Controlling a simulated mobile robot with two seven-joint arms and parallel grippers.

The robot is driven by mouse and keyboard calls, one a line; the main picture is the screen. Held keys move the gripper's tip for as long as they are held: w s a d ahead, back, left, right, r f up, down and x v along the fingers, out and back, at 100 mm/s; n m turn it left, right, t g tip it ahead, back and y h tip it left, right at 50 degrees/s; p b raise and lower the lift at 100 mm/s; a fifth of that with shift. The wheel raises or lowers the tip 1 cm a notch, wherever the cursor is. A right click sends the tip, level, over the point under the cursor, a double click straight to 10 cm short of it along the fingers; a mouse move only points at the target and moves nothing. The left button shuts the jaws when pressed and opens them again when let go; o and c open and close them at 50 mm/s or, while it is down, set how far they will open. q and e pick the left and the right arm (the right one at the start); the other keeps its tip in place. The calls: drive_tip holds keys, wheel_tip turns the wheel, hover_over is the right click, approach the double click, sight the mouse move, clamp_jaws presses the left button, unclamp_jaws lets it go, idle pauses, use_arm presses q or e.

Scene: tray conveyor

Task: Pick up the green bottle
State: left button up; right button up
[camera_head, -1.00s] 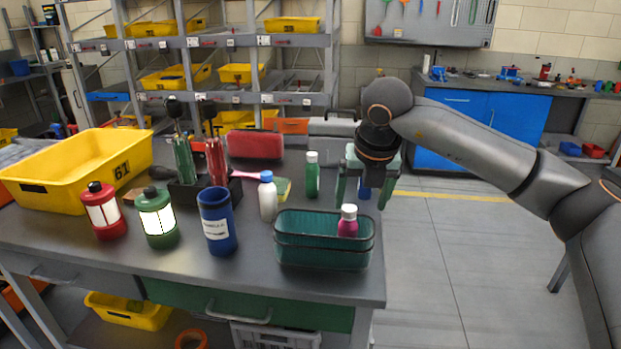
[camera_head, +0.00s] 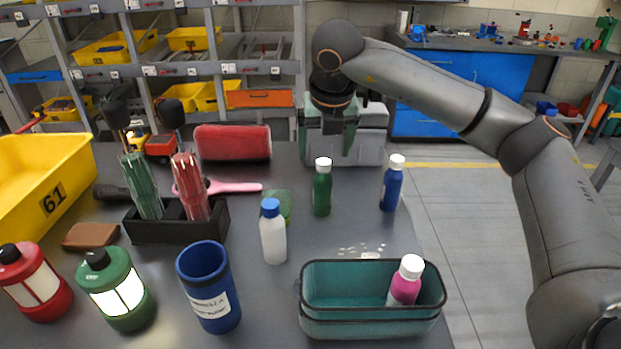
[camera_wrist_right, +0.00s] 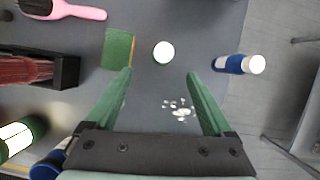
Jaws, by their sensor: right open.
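The green bottle (camera_head: 322,194) stands upright on the grey table, white cap on top. In the right wrist view the bottle (camera_wrist_right: 163,52) shows from above, mostly its white cap, just beyond the gap between the fingertips. My right gripper (camera_head: 328,150) is open and empty; its green fingers point down, above and apart from the bottle. The right gripper (camera_wrist_right: 160,74) also shows its two spread fingers in the wrist view. My left gripper is out of view.
A blue bottle (camera_head: 390,188) stands right of the green one, a white bottle (camera_head: 273,238) to its front left. A green sponge-like block (camera_head: 278,205) lies between. A teal bin (camera_head: 345,326) holds a pink bottle (camera_head: 405,283). White bits (camera_head: 362,253) lie behind the bin.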

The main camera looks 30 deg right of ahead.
sight(324, 177)
drive_tip(key=x, duration=1.2)
drive_tip(key=shift+s+f, duration=0.2)
drive_tip(key=shift+s, duration=0.2)
clamp_jaws()
